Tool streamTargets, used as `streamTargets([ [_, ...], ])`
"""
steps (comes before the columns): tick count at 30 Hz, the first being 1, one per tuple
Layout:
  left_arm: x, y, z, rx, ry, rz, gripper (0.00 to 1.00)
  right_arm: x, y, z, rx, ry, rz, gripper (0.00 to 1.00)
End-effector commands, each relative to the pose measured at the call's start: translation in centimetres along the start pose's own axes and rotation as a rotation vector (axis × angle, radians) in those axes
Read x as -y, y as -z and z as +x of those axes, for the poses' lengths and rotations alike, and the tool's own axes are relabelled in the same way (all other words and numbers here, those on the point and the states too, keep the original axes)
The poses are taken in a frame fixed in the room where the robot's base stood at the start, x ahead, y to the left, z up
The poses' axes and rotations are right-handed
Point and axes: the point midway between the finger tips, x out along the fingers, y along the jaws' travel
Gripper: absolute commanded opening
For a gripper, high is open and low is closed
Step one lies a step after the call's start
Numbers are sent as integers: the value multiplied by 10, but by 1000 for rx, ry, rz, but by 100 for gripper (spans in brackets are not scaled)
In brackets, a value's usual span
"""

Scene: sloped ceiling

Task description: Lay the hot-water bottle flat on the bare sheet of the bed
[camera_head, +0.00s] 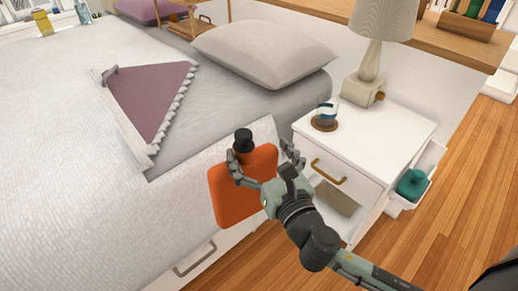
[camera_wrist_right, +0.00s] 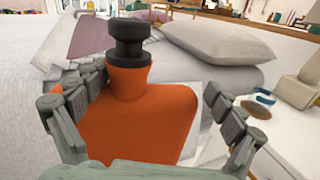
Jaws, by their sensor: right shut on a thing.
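The orange hot-water bottle (camera_head: 236,196) with its black stopper is upright, neck up, by the near side of the bed, close to the nightstand. My right gripper (camera_head: 264,158) is shut on it; in the right wrist view the bottle (camera_wrist_right: 135,118) stands between the fingers, its lower part hidden by the gripper. The bed (camera_head: 95,205) has a white cover with a corner folded back, showing a purple underside (camera_head: 150,92). The bare grey sheet (camera_head: 215,105) lies between this fold and the pillow, and looks empty. My left gripper is not in view.
A grey pillow (camera_head: 265,52) lies at the head of the bed. The white nightstand (camera_head: 395,128) holds a lamp (camera_head: 372,62) and a glass (camera_head: 326,111) on a brown coaster, close to the right gripper. A teal object (camera_head: 411,184) sits in a white bin beside it.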

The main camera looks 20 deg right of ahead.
Motion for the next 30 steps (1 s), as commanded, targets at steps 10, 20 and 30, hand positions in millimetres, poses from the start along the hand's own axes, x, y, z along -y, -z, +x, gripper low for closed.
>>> streamTargets([
  [10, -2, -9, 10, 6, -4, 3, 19, -4, -9, 2, 8, -8, 1, 70],
  [20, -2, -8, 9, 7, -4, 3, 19, -6, -22, 6, 16, 24, 7, 70],
  [30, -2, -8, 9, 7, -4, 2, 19, -23, -66, 23, 27, 113, 7, 70],
])
